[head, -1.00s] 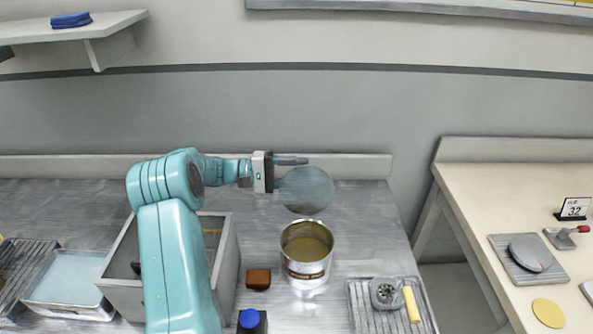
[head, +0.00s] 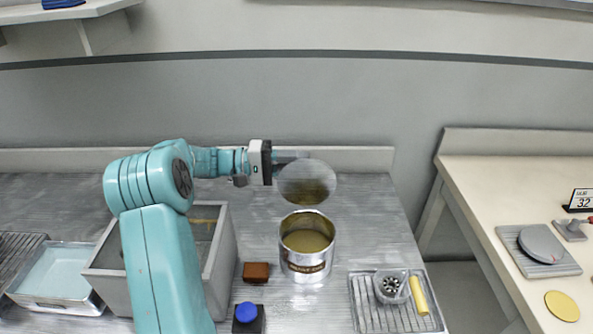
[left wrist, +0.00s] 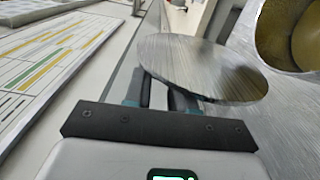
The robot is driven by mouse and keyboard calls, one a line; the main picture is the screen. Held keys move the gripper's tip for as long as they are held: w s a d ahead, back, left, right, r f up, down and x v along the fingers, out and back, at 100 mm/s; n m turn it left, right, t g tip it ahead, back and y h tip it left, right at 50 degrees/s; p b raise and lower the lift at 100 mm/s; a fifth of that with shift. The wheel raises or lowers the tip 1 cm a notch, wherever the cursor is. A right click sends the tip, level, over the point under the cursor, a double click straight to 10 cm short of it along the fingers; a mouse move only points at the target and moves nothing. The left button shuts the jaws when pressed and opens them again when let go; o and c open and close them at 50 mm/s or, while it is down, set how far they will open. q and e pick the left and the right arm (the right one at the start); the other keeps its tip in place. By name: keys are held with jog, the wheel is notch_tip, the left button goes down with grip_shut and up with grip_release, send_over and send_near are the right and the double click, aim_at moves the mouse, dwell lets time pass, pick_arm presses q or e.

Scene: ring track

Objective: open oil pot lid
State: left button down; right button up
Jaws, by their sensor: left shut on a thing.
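The oil pot (head: 306,262) is a shiny metal can with a dark label, standing on the metal counter. Its top is open and yellowish oil shows inside. The round metal lid (head: 307,180) is off the pot, held tilted above and behind its rim. My left gripper (head: 290,160) is shut on the lid at its left edge. In the left wrist view the lid (left wrist: 200,66) sits between the fingertips (left wrist: 165,85), with the open pot (left wrist: 290,35) at the upper right. My right gripper is not in view.
A grey bin (head: 228,255) stands left of the pot, with a brown block (head: 256,272) and a blue-capped bottle (head: 247,312) nearby. A ridged tray (head: 366,300) lies to the right. Counter behind the pot is clear.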

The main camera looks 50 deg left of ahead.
pick_arm(q)
jog(key=c, duration=0.9)
grip_release()
jog(key=shift+c, duration=0.2)
jog(key=v, duration=1.6)
jog(key=shift+s, duration=0.2)
